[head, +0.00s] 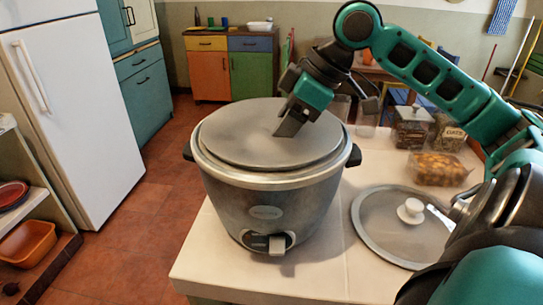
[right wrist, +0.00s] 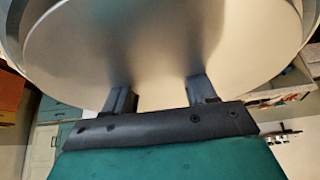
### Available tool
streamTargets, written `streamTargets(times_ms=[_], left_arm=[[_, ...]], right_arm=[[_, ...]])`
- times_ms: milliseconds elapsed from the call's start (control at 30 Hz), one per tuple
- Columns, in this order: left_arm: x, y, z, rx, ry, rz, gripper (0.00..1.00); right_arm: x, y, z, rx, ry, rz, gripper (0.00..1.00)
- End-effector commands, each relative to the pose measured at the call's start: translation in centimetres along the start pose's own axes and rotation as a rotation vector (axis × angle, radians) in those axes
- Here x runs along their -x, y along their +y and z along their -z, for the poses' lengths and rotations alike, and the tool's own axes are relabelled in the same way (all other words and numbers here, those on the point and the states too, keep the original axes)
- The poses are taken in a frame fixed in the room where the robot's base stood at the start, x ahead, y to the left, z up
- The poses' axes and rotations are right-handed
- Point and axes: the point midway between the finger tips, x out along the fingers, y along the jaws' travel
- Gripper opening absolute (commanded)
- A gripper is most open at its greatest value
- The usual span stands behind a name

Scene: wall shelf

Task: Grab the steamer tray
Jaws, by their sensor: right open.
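The steamer tray (head: 235,135) appears as a flat, round grey disc on top of the large rice cooker (head: 262,208), at the cooker's rim. My right gripper (head: 288,124) is over the right part of the disc, fingers pointing down. In the right wrist view the two fingers of my right gripper (right wrist: 160,92) are spread apart with nothing between them, and the pale disc (right wrist: 160,45) fills the top of the picture. I cannot tell whether the fingertips touch it. My left gripper is out of view.
A glass lid (head: 387,232) with a white knob lies on the counter (head: 215,268) right of the cooker. Jars (head: 412,127) and a food container (head: 438,168) stand behind it. A white fridge (head: 72,100) is at the left.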

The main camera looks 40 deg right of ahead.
Motion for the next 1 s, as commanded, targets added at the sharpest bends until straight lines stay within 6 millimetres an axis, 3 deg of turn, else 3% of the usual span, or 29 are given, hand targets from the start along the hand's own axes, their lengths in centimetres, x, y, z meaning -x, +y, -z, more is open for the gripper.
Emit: streamTargets(times_ms=[300,600,1000], left_arm=[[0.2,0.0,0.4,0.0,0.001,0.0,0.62],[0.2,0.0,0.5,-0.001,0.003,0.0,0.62],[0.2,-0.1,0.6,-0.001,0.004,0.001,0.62]], right_arm=[[-3.1,-0.2,0.3,-0.002,-0.001,-0.001,0.56],[-3.4,-0.2,0.2,-0.002,0.0,-0.002,0.56],[-3.4,-0.2,0.2,-0.003,0.0,-0.001,0.18]])
